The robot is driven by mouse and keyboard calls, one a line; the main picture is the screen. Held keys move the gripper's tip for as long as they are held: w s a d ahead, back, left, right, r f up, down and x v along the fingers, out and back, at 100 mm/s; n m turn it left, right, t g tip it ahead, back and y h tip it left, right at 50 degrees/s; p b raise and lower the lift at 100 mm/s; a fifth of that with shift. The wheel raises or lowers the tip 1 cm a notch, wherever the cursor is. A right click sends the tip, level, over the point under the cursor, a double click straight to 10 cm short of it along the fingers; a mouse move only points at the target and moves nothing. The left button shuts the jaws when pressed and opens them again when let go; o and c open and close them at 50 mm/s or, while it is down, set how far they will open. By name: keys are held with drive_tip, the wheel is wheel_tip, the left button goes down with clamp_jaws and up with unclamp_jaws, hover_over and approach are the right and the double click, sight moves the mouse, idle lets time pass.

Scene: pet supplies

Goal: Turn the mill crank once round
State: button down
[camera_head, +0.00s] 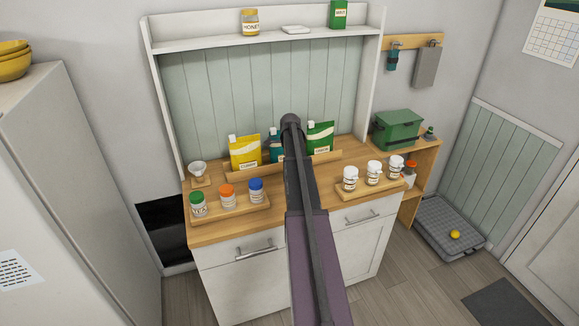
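No mill or crank can be made out for certain. A small white funnel-shaped thing on a wooden block (198,174) stands at the left end of the wooden counter (300,203); I cannot tell if it is part of a mill, and no crank shows on it. My arm rises through the middle of the view and reaches over the counter, hiding part of it. The arm's visible far end is a dark rounded part in front of the back panel. My gripper's fingers do not show.
A left tray (230,212) holds jars with green, orange and blue lids. A right tray (369,188) holds white-lidded jars. A yellow pouch (245,152) and a green pouch (320,137) stand behind. A green box (397,130) sits right. Counter between the trays is partly hidden.

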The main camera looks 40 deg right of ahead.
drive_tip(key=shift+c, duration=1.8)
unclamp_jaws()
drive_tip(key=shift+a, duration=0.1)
